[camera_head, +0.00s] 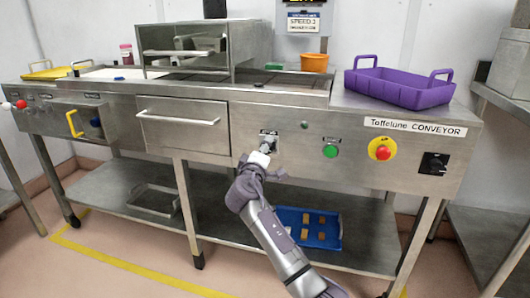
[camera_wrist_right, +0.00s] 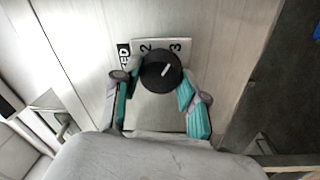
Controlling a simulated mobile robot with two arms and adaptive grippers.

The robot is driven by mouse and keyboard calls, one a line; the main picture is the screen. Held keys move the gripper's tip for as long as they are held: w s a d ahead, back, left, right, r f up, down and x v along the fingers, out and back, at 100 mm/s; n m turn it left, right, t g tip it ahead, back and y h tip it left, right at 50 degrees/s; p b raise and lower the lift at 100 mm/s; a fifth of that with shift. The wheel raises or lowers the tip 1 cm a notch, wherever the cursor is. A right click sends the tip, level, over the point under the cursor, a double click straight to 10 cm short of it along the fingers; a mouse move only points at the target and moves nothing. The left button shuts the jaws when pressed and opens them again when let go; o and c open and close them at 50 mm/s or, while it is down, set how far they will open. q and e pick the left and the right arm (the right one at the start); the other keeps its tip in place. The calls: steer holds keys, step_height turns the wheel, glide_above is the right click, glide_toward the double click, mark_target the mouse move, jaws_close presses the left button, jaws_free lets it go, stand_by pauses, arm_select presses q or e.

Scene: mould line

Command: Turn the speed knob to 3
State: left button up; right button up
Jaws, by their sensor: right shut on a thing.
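The speed knob (camera_wrist_right: 160,70) is a round black dial with a white pointer line, set on a pale scale plate (camera_wrist_right: 132,50) marked with a 2 and a 3. The pointer slants up and to the right, roughly towards the 3. In the head view the knob's plate (camera_head: 269,135) is on the steel conveyor front, partly hidden by my gripper. My right gripper (camera_wrist_right: 158,88) has its two teal-padded fingers on either side of the knob, shut on it; it also shows in the head view (camera_head: 262,158). My left gripper is not in view.
Right of the knob are a green button (camera_head: 331,151), a red stop button on yellow (camera_head: 382,150) and a black rotary switch (camera_head: 434,163). A purple crate (camera_head: 400,88) and orange cup (camera_head: 314,63) stand on top. A wall sign (camera_head: 303,21) reads SPEED 3. A blue tray (camera_head: 325,237) is on the lower shelf.

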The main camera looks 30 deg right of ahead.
steer(key=shift+f, duration=0.15)
steer(key=o, duration=1.1)
steer(key=shift+o, duration=0.2)
steer(key=r+v, duration=0.1)
steer(key=v, duration=1.1)
steer(key=shift+f, duration=0.4)
